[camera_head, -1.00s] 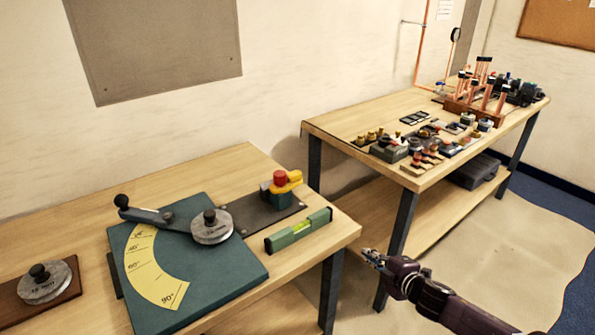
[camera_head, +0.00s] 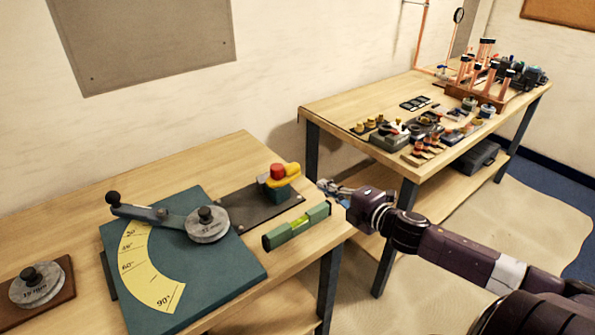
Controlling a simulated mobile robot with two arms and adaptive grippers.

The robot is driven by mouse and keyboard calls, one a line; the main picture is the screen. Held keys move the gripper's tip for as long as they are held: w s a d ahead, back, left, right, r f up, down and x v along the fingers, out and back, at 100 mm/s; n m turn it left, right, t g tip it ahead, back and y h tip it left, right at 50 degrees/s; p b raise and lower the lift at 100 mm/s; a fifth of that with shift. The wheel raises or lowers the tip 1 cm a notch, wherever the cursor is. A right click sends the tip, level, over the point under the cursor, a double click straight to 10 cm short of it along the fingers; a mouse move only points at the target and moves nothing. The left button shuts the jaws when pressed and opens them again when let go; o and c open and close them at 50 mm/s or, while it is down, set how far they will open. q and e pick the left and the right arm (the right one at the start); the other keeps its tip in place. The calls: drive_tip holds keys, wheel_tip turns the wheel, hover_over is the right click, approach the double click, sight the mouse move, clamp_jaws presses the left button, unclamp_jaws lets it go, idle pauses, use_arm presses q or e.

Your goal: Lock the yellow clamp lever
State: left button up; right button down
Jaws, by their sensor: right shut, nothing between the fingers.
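The yellow clamp lever (camera_head: 291,171) sits on top of a dark green clamp block with a red knob (camera_head: 277,171). The block stands on a dark plate (camera_head: 250,209) on the near bench. My right gripper (camera_head: 322,186) is shut and empty, just right of the lever and apart from it, near the bench's right edge. Its arm comes in from the lower right. My left gripper is not in view.
A green spirit level (camera_head: 297,227) lies in front of the clamp. A bending plate (camera_head: 200,267) with a long lever and yellow angle scale (camera_head: 150,270) lies left. A far bench (camera_head: 335,108) carries copper pipes and several fittings. A gap separates the benches.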

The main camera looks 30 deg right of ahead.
sight(292, 169)
drive_tip(key=shift+x, duration=1.05)
drive_tip(key=p+x, duration=0.2)
drive_tip(key=x, duration=0.7)
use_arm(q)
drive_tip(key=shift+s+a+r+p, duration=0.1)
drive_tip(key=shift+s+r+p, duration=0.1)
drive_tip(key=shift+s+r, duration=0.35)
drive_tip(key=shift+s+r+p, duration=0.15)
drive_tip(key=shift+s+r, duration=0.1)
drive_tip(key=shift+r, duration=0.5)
use_arm(e)
drive_tip(key=shift+x, duration=0.85)
